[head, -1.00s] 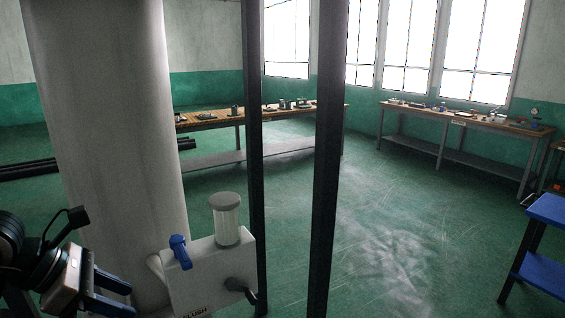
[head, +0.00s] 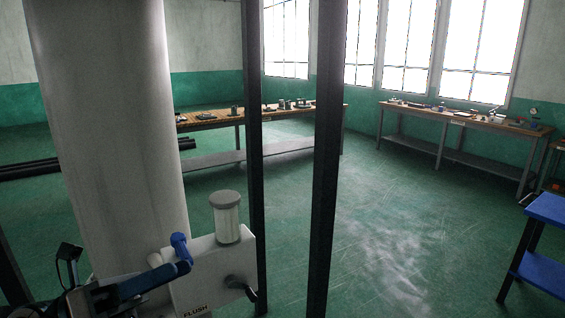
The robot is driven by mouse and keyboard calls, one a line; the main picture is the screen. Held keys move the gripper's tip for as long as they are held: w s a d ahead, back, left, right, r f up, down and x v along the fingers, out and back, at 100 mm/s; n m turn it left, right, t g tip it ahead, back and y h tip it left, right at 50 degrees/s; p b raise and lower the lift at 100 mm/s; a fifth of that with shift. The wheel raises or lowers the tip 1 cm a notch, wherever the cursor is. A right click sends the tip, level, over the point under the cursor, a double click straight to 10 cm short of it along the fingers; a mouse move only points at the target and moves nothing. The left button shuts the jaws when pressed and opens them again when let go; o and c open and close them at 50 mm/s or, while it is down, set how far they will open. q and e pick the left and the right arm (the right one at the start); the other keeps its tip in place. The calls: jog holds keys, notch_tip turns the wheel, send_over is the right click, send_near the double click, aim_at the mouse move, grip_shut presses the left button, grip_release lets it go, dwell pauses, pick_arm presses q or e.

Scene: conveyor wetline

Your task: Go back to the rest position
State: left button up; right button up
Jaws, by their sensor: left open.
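My left gripper (head: 165,280) is at the lower left, its dark fingers with blue parts pointing right. It is open, with nothing seen between its fingers. It overlaps the left part of a white box (head: 210,262) labelled FLUSH in the picture. A blue lever (head: 180,245) on the box shows just above the fingers; I cannot tell whether they touch. My right gripper is out of view.
A thick pale column (head: 110,130) stands behind the gripper. A clear, grey-capped cylinder (head: 227,218) and a dark knob (head: 240,284) are on the box. Dark posts (head: 325,160) rise beside it. A blue-topped table (head: 548,208) stands right; the middle floor is clear.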

pick_arm(q)
jog(key=w+a+f+n+t+y, duration=0.1)
jog(key=w+a+n+t+y, duration=0.1)
jog(key=a+n+t+y, duration=0.6)
jog(key=w+a+f+n+t+y, duration=0.1)
jog(key=w+f+n+t+y, duration=0.2)
jog(key=n+t, duration=1)
jog(key=s+a+f+n+g+y, duration=0.1)
jog(key=a+f+n+g+y, duration=0.35)
jog(key=f+n+y, duration=0.35)
jog(key=s+a+f+n+g+y, duration=0.1)
jog(key=a+f+n+g+y, duration=0.2)
jog(key=f+n+g+y, duration=0.5)
jog(key=s+d+f+n+g+h, duration=0.3)
jog(key=s+f+g, duration=0.2)
jog(key=s+f, duration=0.55)
jog(key=s+d+f+n+g+h, duration=0.25)
jog(key=s+f+g, duration=0.35)
jog(key=s+f, duration=0.45)
notch_tip(320, 180, down, 32)
jog(key=w+a+r+g, duration=0.1)
jog(key=w+a, duration=0.1)
jog(key=a, duration=0.1)
jog(key=s+a+f+g, duration=0.1)
jog(key=s+f, duration=1.7)
jog(key=f, duration=0.1)
jog(key=shift+s+f, duration=0.15)
jog(key=shift+s, duration=0.2)
